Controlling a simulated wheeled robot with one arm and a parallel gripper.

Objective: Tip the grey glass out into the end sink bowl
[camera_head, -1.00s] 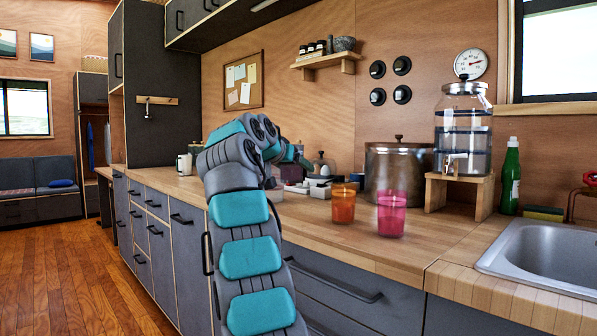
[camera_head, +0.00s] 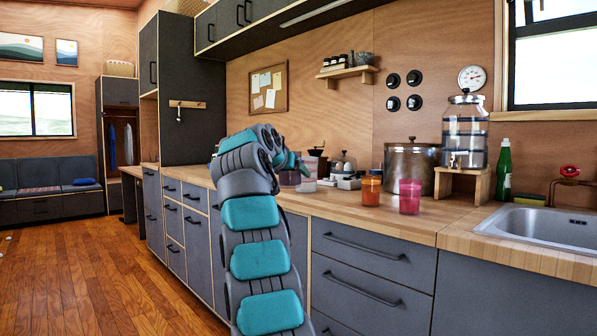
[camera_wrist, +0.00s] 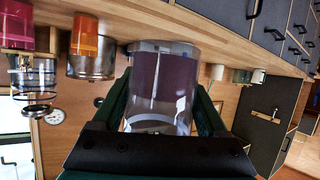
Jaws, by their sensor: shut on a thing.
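My gripper (camera_wrist: 160,120) is shut on a clear, greyish glass (camera_wrist: 180,85), with a dark finger on either side of it. The wrist view is upside down, so the glass looks inverted there. In the head view my arm hides most of the gripper, and part of the glass (camera_head: 307,172) shows just past the wrist, in front of the counter items. The steel sink bowl (camera_head: 545,226) is set in the counter at the far right, well apart from my gripper.
An orange glass (camera_head: 371,190) and a pink glass (camera_head: 409,197) stand near the counter's (camera_head: 450,214) front edge, between my arm and the sink. Behind are a large pot (camera_head: 411,168), a water dispenser (camera_head: 465,135) and a green bottle (camera_head: 503,170).

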